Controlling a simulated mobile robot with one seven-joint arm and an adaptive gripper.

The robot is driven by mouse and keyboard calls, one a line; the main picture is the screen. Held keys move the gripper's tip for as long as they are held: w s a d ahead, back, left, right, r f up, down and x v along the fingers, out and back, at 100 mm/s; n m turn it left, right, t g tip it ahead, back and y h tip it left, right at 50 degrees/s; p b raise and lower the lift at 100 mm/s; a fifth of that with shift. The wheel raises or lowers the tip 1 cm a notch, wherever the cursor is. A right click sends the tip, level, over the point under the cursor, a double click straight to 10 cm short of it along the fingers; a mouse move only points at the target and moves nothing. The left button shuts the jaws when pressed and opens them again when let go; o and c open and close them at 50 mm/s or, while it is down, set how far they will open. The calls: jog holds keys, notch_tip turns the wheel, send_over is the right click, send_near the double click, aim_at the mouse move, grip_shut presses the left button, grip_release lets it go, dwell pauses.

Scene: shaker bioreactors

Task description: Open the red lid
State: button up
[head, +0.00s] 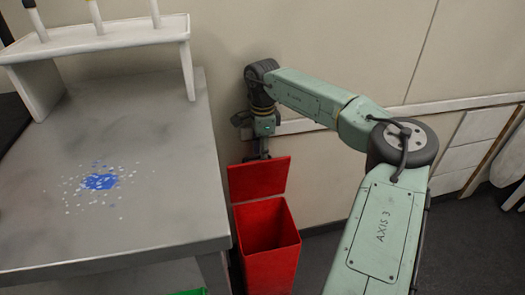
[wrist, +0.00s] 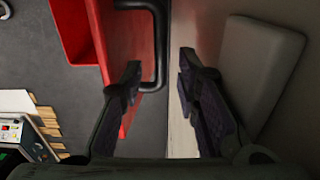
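The red lid (head: 259,179) stands raised, roughly upright, at the back of the red bin (head: 269,247), whose mouth is uncovered. The lid (wrist: 118,45) also shows in the wrist view, with a dark bar handle (wrist: 159,45) on its wall-facing side. The bin (wrist: 76,32) shows at the upper left there. My gripper (wrist: 160,85) is open and empty, with its fingers spread wide. One finger overlaps the lid in the picture; whether it touches is unclear. The other finger is near the wall. In the head view, my gripper (head: 261,152) is just above the lid's top edge, its tips partly hidden.
A grey metal bench (head: 140,215) stands close on the left, with a blue spill (head: 100,181) and a white rack (head: 90,38) on it. The wall (head: 345,40) is close behind the bin. Dark floor lies open on the right.

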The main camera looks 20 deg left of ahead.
notch_tip(320, 180, up, 12)
dwell(0.5)
